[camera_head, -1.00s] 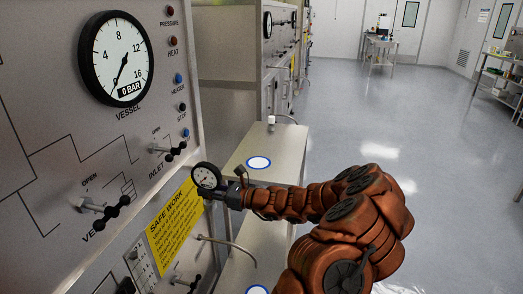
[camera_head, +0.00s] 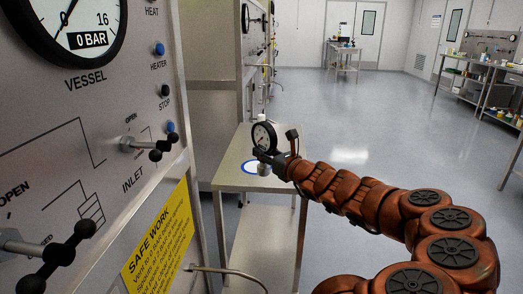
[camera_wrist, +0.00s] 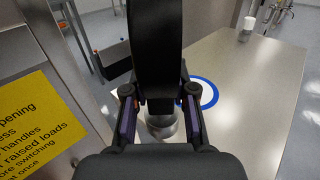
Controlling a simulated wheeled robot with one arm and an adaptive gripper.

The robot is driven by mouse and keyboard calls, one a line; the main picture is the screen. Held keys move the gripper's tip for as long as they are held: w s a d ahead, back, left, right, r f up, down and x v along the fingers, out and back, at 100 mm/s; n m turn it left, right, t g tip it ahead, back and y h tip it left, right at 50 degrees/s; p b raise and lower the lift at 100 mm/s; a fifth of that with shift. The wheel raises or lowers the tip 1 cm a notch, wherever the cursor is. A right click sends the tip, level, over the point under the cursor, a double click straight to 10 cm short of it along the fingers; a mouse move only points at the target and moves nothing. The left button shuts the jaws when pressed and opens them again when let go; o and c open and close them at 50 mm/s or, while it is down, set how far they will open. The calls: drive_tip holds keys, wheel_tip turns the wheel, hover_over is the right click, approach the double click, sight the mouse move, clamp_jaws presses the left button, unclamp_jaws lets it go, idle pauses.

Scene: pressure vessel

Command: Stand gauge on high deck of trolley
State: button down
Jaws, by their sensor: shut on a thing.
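The gauge (camera_head: 264,136) has a round white dial with a black rim and a metal fitting below. It is upright in my gripper (camera_head: 270,158), over the trolley's high deck (camera_head: 230,178). A blue-ringed white circle (camera_head: 252,167) marks the deck, and the fitting overlaps it in the head view. In the wrist view my gripper (camera_wrist: 160,112) is shut on the gauge, whose black casing (camera_wrist: 156,45) blocks the middle. The blue ring (camera_wrist: 209,94) shows partly, to the right of the fitting (camera_wrist: 162,127). I cannot tell whether the fitting touches the deck.
The vessel panel (camera_head: 90,130) with protruding valve handles (camera_head: 140,143) stands close on the left. A yellow safety sign (camera_head: 160,240) is below it, beside a curved metal bar (camera_head: 232,271). Open floor (camera_head: 380,130) lies to the right.

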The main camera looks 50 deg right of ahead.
drive_tip(key=w+d+f, duration=0.1)
drive_tip(key=w+d, duration=0.2)
drive_tip(key=w+d+f, duration=0.2)
drive_tip(key=w+d, duration=0.2)
drive_tip(key=w+d+f, duration=0.2)
drive_tip(key=w+d, duration=0.1)
drive_tip(key=d, duration=0.1)
drive_tip(key=shift+w+d, duration=0.1)
drive_tip(key=shift+w, duration=0.3)
idle(0.5)
drive_tip(key=c, duration=0.9)
unclamp_jaws()
drive_tip(key=shift+c, duration=0.2)
drive_tip(key=shift+s, duration=0.1)
